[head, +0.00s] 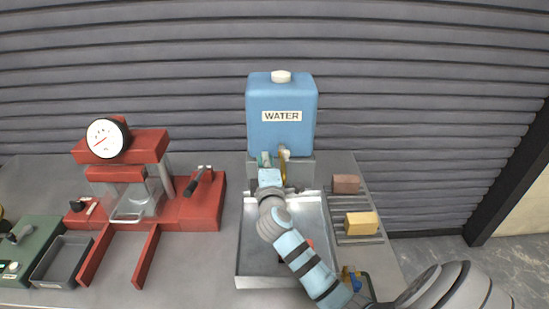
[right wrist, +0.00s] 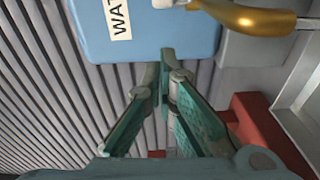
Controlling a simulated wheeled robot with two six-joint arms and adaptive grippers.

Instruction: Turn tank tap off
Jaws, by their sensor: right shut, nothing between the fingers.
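The blue water tank (head: 282,100), labelled WATER, stands at the back of the bench against the shutter; its lower part fills the top of the right wrist view (right wrist: 150,45). A brass tap lever (head: 282,168) shows below the tank's front, partly hidden by my gripper. In the right wrist view the lever (right wrist: 250,20) lies sideways at the upper right, apart from the fingers. My right gripper (head: 265,158) is shut and empty, just left of the tap; its fingertips (right wrist: 167,65) meet in front of the tank. My left gripper is not in view.
A grey metal tray (head: 243,250) lies below the tap, partly under my right arm. A rack (head: 342,218) with a brown brick (head: 346,184) and a yellow block (head: 361,223) stands to its right. A red press with a gauge (head: 107,138) stands on the left.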

